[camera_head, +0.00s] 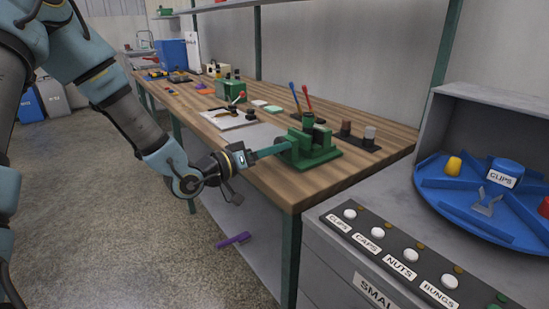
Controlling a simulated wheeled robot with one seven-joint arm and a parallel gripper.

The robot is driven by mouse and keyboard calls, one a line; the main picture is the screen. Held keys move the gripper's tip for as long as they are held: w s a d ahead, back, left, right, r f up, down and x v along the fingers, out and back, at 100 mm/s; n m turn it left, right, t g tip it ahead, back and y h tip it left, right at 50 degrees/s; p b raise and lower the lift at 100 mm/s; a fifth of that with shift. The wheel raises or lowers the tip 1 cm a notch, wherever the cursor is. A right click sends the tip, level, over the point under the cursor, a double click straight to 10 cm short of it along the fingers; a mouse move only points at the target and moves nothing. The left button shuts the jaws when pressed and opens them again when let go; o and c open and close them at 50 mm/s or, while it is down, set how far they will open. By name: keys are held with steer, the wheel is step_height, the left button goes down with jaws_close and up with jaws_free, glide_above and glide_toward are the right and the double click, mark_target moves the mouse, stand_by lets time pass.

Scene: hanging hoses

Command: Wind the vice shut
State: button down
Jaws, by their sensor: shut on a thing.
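The green vice (314,150) stands upright near the front right corner of the wooden workbench. A teal bar (272,151) runs from its left side towards my gripper. My gripper (243,157) is off the bench's front edge, to the left of the vice, and is shut at the outer end of this bar. The wrist hides most of the grip, so the vice's handle cannot be made out clearly. The gap between the vice jaws is too small to judge.
The workbench (335,181) carries a red and a blue tool (307,97), dark holders (358,138) and a white board (228,117). A blue turntable (455,200) and a labelled button panel (390,255) are at right. A purple brush (233,240) lies below the bench.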

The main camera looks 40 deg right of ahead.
steer(key=m+b, duration=0.1)
steer(key=m, duration=0.1)
steer(key=m+b, duration=0.1)
steer(key=b, duration=0.1)
steer(key=m+b, duration=0.2)
steer(key=shift+f+m, duration=0.3)
steer(key=shift+f, duration=0.05)
steer(key=m+b, duration=0.4)
steer(key=b, duration=0.1)
steer(key=shift+w, duration=0.1)
steer(key=m+b, duration=0.5)
steer(key=shift+b, duration=0.35)
steer(key=m+b, duration=0.4)
steer(key=b, duration=0.2)
steer(key=shift+w+m, duration=0.1)
steer(key=shift+m, duration=0.2)
steer(key=m+b, duration=0.4)
steer(key=b, duration=0.2)
steer(key=m+b, duration=0.4)
steer(key=b, duration=0.1)
steer(key=shift+r, duration=0.15)
steer(key=m+b, duration=0.3)
steer(key=shift+r+b, duration=0.1)
steer(key=shift+b, duration=0.25)
steer(key=shift+r+m+b, duration=0.2)
steer(key=shift+m+b, duration=0.85)
steer(key=shift+m, duration=0.15)
steer(key=shift+r, duration=0.1)
